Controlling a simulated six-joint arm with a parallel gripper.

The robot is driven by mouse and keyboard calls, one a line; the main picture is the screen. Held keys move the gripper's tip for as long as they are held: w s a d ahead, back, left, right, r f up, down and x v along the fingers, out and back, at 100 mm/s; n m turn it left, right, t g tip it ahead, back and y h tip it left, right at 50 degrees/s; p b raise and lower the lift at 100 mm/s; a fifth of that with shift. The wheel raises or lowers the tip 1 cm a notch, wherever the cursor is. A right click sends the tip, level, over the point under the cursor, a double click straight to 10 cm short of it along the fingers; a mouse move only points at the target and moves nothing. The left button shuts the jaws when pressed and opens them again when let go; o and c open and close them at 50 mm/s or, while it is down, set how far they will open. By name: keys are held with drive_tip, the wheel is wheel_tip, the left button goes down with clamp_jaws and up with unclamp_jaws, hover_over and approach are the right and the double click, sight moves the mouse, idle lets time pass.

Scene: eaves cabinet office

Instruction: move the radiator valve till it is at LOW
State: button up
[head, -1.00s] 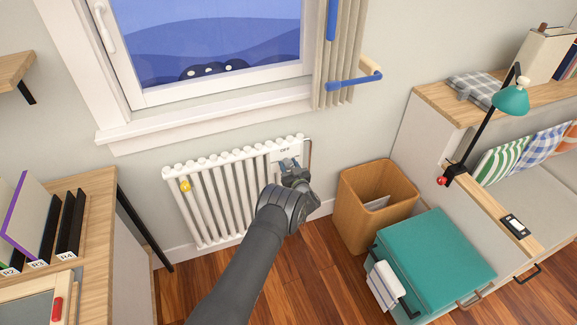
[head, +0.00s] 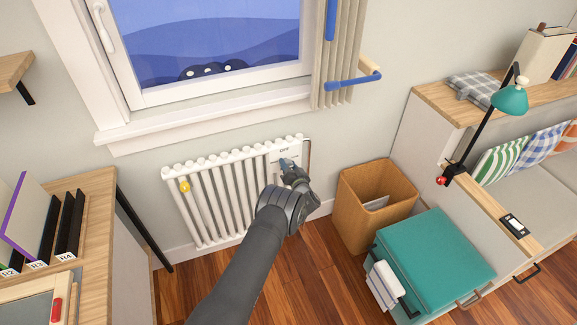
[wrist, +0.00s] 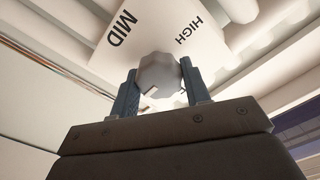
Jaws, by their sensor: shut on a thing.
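The radiator valve is a pale, faceted round knob (wrist: 159,75) in front of a white label plate (wrist: 135,35). In the wrist view the plate reads MID and HIGH. In the head view, OFF shows at the top of the plate (head: 284,151). LOW is not visible. My gripper (wrist: 159,82) is shut on the knob, one blue-grey finger on each side. A small dark mark shows on the knob's lower left, but I cannot tell which setting it points to. In the head view my gripper (head: 288,166) hides the knob.
A wooden bin (head: 376,200) and a teal-topped box (head: 435,252) stand to the right. A desk with binders (head: 70,222) is at the left.

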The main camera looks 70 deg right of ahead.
idle(0.3)
drive_tip(key=o, duration=1)
drive_tip(key=v, duration=1.7)
drive_tip(key=shift+a, duration=0.2)
drive_tip(key=shift+s+r, duration=0.1)
drive_tip(key=x, duration=1.7)
drive_tip(key=shift+d, duration=0.2)
drive_tip(key=shift+a, duration=0.1)
